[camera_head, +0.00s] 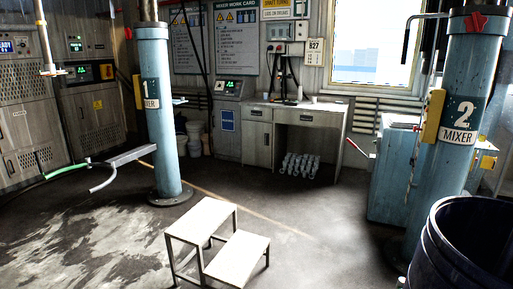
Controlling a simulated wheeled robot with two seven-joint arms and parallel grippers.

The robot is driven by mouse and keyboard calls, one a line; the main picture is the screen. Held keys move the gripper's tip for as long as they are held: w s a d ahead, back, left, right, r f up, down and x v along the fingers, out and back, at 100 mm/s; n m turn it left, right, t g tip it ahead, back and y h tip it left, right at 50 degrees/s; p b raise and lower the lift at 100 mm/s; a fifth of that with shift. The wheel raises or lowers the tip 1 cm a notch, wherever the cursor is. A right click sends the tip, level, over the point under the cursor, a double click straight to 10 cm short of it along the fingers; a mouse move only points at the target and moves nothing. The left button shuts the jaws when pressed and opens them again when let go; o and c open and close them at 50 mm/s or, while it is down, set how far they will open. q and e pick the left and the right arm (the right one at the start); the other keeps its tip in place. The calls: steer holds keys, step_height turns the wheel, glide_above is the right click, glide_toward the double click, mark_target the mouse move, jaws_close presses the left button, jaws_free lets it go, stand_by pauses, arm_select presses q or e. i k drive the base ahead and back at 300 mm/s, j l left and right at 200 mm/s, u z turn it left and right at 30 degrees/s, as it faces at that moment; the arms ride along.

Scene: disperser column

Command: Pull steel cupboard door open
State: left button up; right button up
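A pale desk (315,112) stands against the back wall, with a closed cupboard door (256,146) under a drawer at its left end. Tall grey steel cabinets (28,130) with dark handles line the left wall, and their fronts look shut. I cannot tell which of these is the steel cupboard. Neither of my grippers is in view.
A two-step stool (204,224) stands on the floor in front. Blue columns marked 1 (155,125) and 2 (463,110) rise at left and right. A dark drum (468,240) fills the lower right. A grey arm (130,156) juts left from column 1. The middle floor is mostly clear.

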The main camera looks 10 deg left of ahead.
mark_target(258, 136)
steer(key=i+j, duration=0.15)
steer(key=i, duration=0.35)
steer(key=i+j+u, duration=0.15)
steer(key=i, duration=0.4)
steer(key=i+l+z, duration=0.1)
steer(key=i+z, duration=0.25)
steer(key=i, duration=0.7)
steer(key=i+j+z, duration=0.15)
steer(key=i+z, duration=0.2)
steer(key=i, duration=0.7)
steer(key=i+u, duration=0.2)
steer(key=i, duration=0.35)
steer(key=i+u, duration=0.2)
steer(key=i, duration=0.35)
steer(key=i+l+u, duration=0.15)
steer(key=i, duration=0.35)
steer(key=i+l+u, duration=0.2)
steer(key=i, duration=0.35)
steer(key=i+j+u, duration=0.25)
steer(key=i+u, duration=0.2)
steer(key=i, duration=0.2)
steer(key=i+u, duration=0.45)
steer(key=i, duration=0.2)
steer(key=i+l+u, duration=0.15)
steer(key=i+u, duration=0.3)
steer(key=i, duration=0.25)
